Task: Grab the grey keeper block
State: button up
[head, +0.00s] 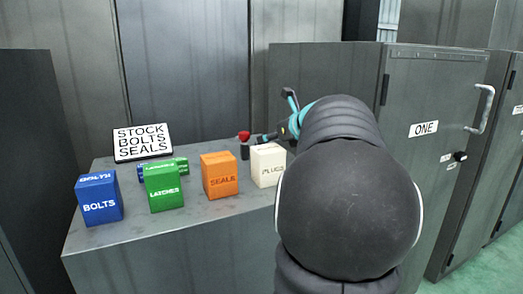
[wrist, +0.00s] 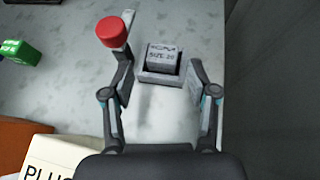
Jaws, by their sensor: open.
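The grey keeper block (wrist: 162,60) shows in the wrist view as a small grey block marked "SIZE 20", sitting in a shallow grey holder (wrist: 160,80) on the worktop. My gripper (wrist: 160,68) is open, with one finger to the left and one to the right of the block and holder in the picture. Gaps show between the fingers and the block; whether the fingertips are level with it I cannot tell. In the head view my gripper (head: 268,138) is small and partly hidden by my arm, and I cannot make out the block there.
A red-capped item (wrist: 113,33) stands close to my left finger. On the bench (head: 150,240) are blue (head: 98,200), green (head: 163,188), orange (head: 219,176) and white (head: 267,166) labelled boxes and a sign (head: 143,142). A grey cabinet (head: 425,160) stands at right.

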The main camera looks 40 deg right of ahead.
jog(key=shift+x, duration=2.6)
jog(key=shift+s+d+f, duration=0.1)
jog(key=shift+d+f, duration=0.05)
jog(key=shift+d, duration=0.05)
jog(key=c, duration=1.1)
